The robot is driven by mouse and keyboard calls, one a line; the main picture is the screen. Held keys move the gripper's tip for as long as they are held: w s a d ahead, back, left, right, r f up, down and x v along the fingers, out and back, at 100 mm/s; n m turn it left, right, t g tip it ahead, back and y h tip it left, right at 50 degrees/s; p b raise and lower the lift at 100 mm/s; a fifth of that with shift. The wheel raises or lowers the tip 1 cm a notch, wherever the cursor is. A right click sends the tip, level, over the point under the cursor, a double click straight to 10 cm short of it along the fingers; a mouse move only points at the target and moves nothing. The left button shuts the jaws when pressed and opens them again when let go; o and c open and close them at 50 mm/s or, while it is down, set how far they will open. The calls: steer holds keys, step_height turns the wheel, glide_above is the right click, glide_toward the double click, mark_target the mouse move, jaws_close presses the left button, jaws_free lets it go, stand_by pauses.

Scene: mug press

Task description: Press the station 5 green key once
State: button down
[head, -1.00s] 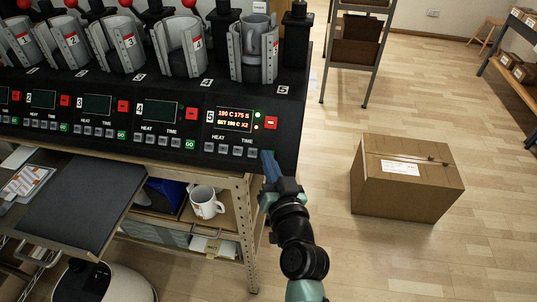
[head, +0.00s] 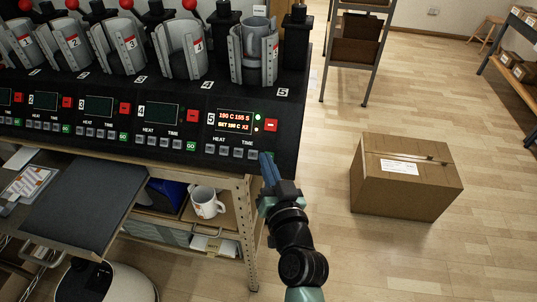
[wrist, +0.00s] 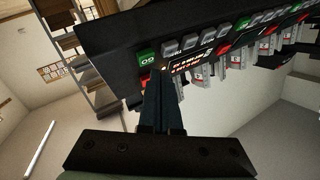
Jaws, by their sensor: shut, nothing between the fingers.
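The station 5 panel (head: 212,119) is at the right end of the black press bench, with a lit orange display (head: 235,121) and a red key (head: 271,125). In the head view its green key is almost wholly hidden behind my fingertips. In the wrist view the green GO key (wrist: 147,57) shows plainly, upside down, just beyond and left of my fingertips. My gripper (head: 266,157) is shut and empty, its blue fingers pointing at the panel's lower right corner. The fingertips also show in the wrist view (wrist: 168,73); I cannot tell whether they touch the key.
Grey keys (head: 231,151) sit in a row left of the fingers. The station 5 press (head: 254,52) holds a grey mug. Station 4's green key (head: 191,146) is farther left. A white mug (head: 206,203) stands on the shelf below. A cardboard box (head: 405,175) is on the floor.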

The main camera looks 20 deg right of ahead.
steer(key=shift+s+a+r+p, duration=0.5)
steer(key=shift+s+r+p, duration=0.25)
steer(key=shift+r+p, duration=0.15)
steer(key=shift+s+a+r+p, duration=0.5)
steer(key=shift+s+r+p, duration=0.3)
steer(key=shift+p, duration=0.1)
steer(key=shift+w, duration=0.1)
